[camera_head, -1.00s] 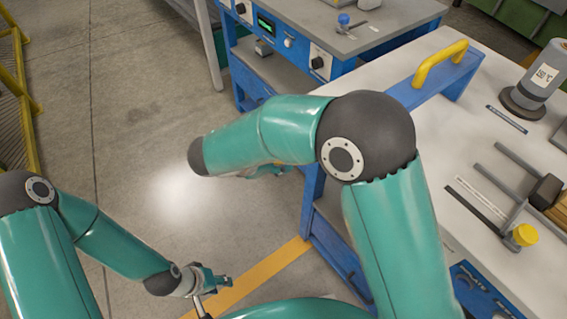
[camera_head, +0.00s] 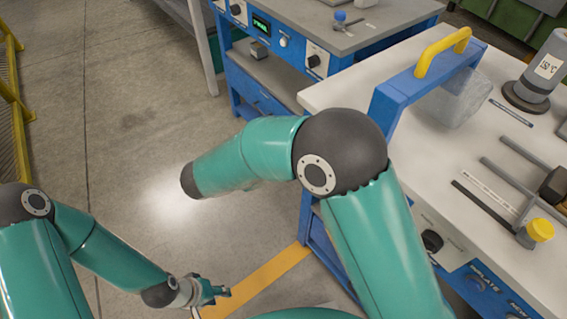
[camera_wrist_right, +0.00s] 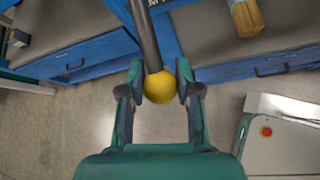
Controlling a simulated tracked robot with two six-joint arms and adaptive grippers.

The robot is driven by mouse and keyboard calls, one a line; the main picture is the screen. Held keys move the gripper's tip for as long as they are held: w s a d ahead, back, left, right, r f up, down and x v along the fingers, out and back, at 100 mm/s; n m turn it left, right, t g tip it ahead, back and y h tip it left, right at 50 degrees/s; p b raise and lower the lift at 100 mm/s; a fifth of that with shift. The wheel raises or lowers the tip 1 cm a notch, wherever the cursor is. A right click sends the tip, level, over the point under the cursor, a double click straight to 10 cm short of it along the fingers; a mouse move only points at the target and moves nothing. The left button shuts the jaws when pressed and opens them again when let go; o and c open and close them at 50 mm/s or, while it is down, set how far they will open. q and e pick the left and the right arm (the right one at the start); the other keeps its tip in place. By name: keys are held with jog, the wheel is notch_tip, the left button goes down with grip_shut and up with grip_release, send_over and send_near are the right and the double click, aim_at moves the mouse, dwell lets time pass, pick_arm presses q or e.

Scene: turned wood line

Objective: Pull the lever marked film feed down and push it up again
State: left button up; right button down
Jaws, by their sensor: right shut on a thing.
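In the right wrist view a round yellow knob (camera_wrist_right: 160,87) sits on the end of a dark rod (camera_wrist_right: 146,35). My right gripper (camera_wrist_right: 160,82) is shut on this knob, one finger on each side. No label on the lever can be read. In the head view my right gripper and the lever do not show; my right arm covers that area. My left gripper (camera_head: 212,292) is low over the floor, away from the benches. It is too small to tell whether it is open or shut.
A white-topped bench (camera_head: 480,150) stands at right, with a blue frame with a yellow handle (camera_head: 443,52), a pale block (camera_head: 455,100), rods and a grey bottle (camera_head: 541,72). A blue-fronted bench (camera_head: 262,42) stands behind. The floor (camera_head: 120,130) at left is clear.

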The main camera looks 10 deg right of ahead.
jog(key=c, duration=0.8)
grip_release()
jog(key=shift+w+a+f, duration=0.15)
jog(key=shift+w+f, duration=0.1)
jog(key=shift+w, duration=0.05)
jog(key=shift+s+r, duration=0.1)
notch_tip(320, 180, up, 10)
jog(key=shift+f, duration=0.1)
